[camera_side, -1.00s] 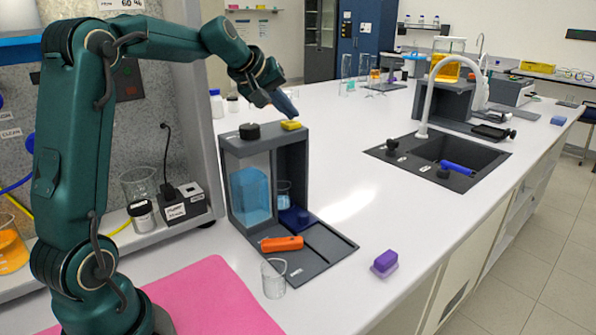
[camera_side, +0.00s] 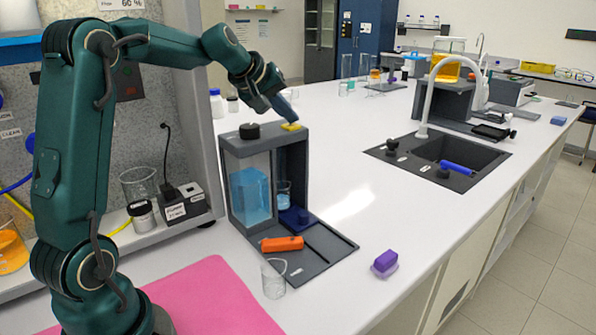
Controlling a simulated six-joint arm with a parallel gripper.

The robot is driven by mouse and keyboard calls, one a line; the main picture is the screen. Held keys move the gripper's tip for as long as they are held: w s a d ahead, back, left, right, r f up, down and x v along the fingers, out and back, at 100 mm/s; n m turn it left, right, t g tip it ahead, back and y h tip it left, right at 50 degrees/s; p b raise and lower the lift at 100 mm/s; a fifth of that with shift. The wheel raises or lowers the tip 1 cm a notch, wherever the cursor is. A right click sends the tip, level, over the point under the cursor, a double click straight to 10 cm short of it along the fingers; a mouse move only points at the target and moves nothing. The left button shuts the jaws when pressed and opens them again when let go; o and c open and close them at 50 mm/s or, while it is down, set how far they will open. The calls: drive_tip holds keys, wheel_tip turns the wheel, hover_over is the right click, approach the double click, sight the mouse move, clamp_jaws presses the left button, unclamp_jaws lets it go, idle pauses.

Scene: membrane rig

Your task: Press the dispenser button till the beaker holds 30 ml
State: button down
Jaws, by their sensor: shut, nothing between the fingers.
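The dispenser (camera_side: 296,145) is a dark grey stand with a clear tank (camera_side: 250,195) of blue liquid on its left. The yellow dispenser button (camera_side: 291,127) is on its top. My gripper (camera_side: 291,120) is shut and empty, tilted down to the right, with its tips on the button, which sits low. The small clear beaker (camera_side: 284,189) stands in the open bay under the button, partly hidden by the tank's edge. It holds some blue liquid; its marks are too small to read.
An orange object (camera_side: 282,243) lies on the dispenser's base plate (camera_side: 322,255), with an empty clear beaker (camera_side: 273,280) in front. A purple block (camera_side: 385,262) lies to the right.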

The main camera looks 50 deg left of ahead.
sight(288, 127)
drive_tip(key=shift+r, duration=0.95)
drive_tip(key=shift+r, duration=2.5)
drive_tip(key=s+d+r+m+h, duration=0.1)
drive_tip(key=s+d+m, duration=0.1)
drive_tip(key=s+d, duration=0.35)
drive_tip(key=s+d+r+m+h, duration=0.1)
drive_tip(key=s+d+m, duration=0.15)
drive_tip(key=d, duration=0.65)
drive_tip(key=s+d+f+m+g, duration=0.3)
drive_tip(key=s+f+m, duration=0.4)
drive_tip(key=s+f, duration=0.9)
drive_tip(key=shift+s+d, duration=0.55)
drive_tip(key=shift+d, duration=0.15)
